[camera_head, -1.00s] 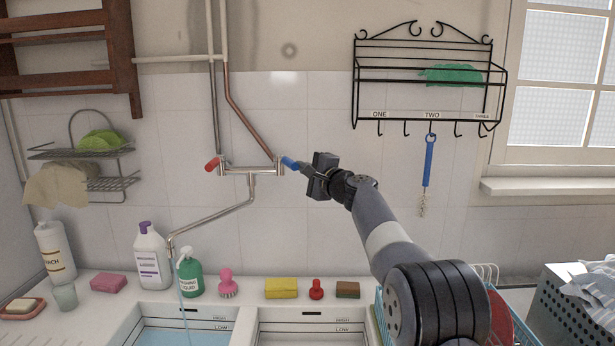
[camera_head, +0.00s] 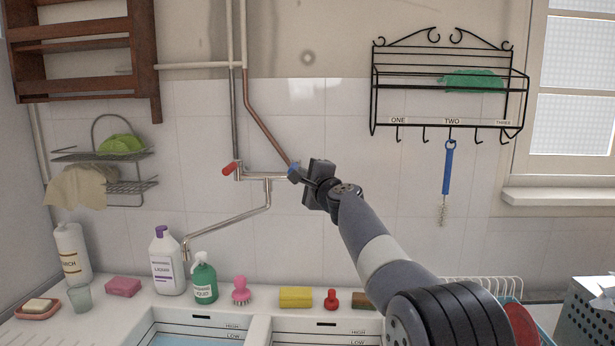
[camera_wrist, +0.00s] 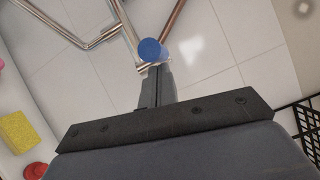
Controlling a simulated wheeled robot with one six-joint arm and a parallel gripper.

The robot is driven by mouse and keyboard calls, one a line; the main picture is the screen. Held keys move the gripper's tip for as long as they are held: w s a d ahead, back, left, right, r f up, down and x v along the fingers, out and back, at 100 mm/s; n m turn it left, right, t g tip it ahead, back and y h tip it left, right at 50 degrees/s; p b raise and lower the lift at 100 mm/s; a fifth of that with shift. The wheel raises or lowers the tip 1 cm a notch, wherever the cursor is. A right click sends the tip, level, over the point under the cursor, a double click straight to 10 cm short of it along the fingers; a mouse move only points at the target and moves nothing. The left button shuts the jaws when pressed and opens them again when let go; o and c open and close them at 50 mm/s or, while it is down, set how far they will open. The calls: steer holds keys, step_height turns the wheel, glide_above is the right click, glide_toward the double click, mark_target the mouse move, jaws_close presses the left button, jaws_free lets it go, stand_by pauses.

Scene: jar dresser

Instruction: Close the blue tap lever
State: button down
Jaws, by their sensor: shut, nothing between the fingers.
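The blue tap lever (camera_head: 294,171) is at the right end of the wall-mounted tap (camera_head: 262,176). In the head view it looks short and is partly hidden by my gripper. In the wrist view its round blue end (camera_wrist: 150,49) faces the camera, just beyond my fingertips. My gripper (camera_head: 304,175) is shut and empty, with its tips at the lever; they look to be touching or very close. The fingers also show in the wrist view (camera_wrist: 156,76). The red lever (camera_head: 229,168) is at the tap's left end. No water stream shows below the spout (camera_head: 186,248).
A black wire rack (camera_head: 450,128) with hooks and a hanging blue brush (camera_head: 447,170) is on the wall to the right. The tiled wall around the tap is bare.

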steer(key=shift+s+a, duration=0.2)
steer(key=b+v, duration=0.6)
steer(key=v, duration=0.4)
steer(key=shift+s+d, duration=0.2)
steer(key=shift+d, duration=0.2)
